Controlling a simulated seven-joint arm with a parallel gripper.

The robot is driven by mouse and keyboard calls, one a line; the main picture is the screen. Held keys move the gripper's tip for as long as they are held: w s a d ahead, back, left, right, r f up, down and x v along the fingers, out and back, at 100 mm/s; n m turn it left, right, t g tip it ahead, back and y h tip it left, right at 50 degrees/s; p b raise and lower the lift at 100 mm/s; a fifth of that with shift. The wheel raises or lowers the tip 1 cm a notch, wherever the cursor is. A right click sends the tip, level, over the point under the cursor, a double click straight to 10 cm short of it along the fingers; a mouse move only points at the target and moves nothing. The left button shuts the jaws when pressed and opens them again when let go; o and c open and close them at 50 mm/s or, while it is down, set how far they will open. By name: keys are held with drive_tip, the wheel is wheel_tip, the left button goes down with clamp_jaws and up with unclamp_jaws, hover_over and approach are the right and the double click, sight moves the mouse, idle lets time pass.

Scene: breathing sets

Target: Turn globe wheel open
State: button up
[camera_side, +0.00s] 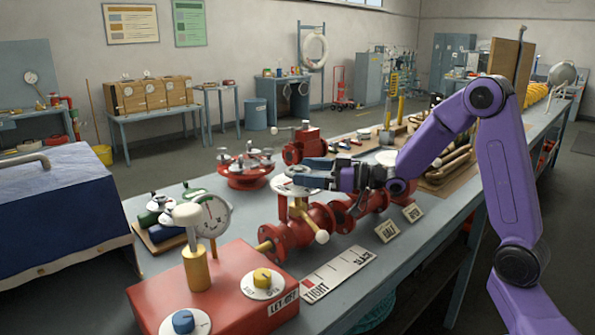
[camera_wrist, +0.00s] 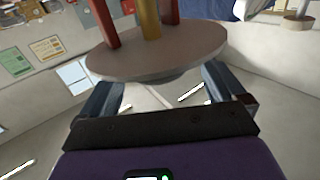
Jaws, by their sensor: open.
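The globe wheel (camera_side: 282,187) is a pale grey disc on top of a red flanged valve (camera_side: 302,228) in the side view. In the wrist view the wheel (camera_wrist: 160,52) fills the upper middle, with red posts and a brass stem rising from it in the picture. My gripper (camera_side: 298,172) is open at the wheel, with its dark blue fingers reaching over it in the side view. In the wrist view the fingers (camera_wrist: 165,95) stand apart on the left and right of the wheel's near edge. I cannot tell whether they touch it.
A red box (camera_side: 240,290) with knobs and a dial gauge (camera_side: 211,217) stand in front. A red manifold with several handles (camera_side: 246,170) and another red valve (camera_side: 304,147) are behind. A TIGHT/SLACK scale plate (camera_side: 338,274) and small signs (camera_side: 387,232) lie along the bench's near side.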

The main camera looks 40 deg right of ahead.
sight(297, 168)
drive_tip(key=shift+x, duration=1.5)
drive_tip(key=c, duration=1)
drive_tip(key=shift+o, duration=0.2)
drive_tip(key=shift+n+g+y, duration=0.3)
drive_tip(key=shift+y, duration=0.1)
drive_tip(key=n+g+y, duration=0.5)
drive_tip(key=n+g, duration=0.1)
drive_tip(key=g, duration=0.1)
drive_tip(key=shift+y, duration=0.4)
drive_tip(key=n+g, duration=0.1)
drive_tip(key=g, duration=0.2)
drive_tip(key=n+g+y, duration=0.1)
drive_tip(key=n+g, duration=0.1)
drive_tip(key=shift+f+n+g, duration=0.1)
drive_tip(key=shift+n+g, duration=0.2)
drive_tip(key=shift+g, duration=0.1)
drive_tip(key=shift+n+g, duration=1.6)
drive_tip(key=shift+g, duration=0.9)
drive_tip(key=shift+s+n+g, duration=0.1)
drive_tip(key=shift+n+g, duration=0.2)
drive_tip(key=shift+g, duration=0.3)
